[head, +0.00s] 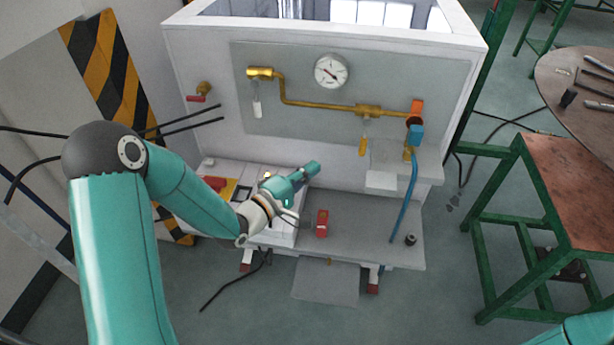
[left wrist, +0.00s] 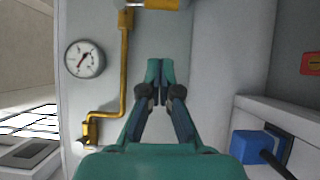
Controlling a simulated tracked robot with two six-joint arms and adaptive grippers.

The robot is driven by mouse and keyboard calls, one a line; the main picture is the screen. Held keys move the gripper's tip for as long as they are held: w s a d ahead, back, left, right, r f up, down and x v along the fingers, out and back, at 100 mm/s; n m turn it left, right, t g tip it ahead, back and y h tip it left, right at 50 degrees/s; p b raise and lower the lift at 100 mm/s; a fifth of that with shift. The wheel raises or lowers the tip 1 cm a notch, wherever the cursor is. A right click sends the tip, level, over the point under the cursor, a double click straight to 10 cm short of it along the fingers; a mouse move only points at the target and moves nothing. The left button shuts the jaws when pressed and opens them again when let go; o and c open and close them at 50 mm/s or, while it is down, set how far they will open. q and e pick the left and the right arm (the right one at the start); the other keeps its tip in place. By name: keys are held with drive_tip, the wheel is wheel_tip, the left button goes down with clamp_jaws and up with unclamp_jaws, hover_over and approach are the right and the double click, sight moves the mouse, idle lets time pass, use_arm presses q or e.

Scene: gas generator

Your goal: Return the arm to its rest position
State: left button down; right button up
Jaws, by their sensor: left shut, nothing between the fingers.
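My left arm (head: 180,190) comes in from the left and reaches over the lower front part of the generator. My left gripper (head: 311,168) is in front of the grey panel, above the generator's lower shelf. In the left wrist view its two fingers (left wrist: 160,70) meet at the tips, with nothing between them. Of my right arm, only a teal part (head: 585,332) shows at the bottom right corner. The right gripper is out of view.
A red object (head: 321,223) stands on the lower shelf (head: 360,240). A green-framed table (head: 565,180) stands right. Floor between is free.

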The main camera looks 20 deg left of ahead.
use_arm(q)
drive_tip(key=s+d+f+m+g+p, duration=0.1)
drive_tip(key=s+d+f+g+p, duration=0.45)
drive_tip(key=d+f, duration=0.5)
drive_tip(key=s+f+m+g+y, duration=0.1)
drive_tip(key=s+f+m+g, duration=0.4)
drive_tip(key=s, duration=0.5)
drive_tip(key=s+f+m+g+y, duration=0.1)
drive_tip(key=s+f+m+g, duration=0.5)
drive_tip(key=s+f, duration=0.3)
drive_tip(key=shift+s+m, duration=0.3)
drive_tip(key=shift+s, duration=0.55)
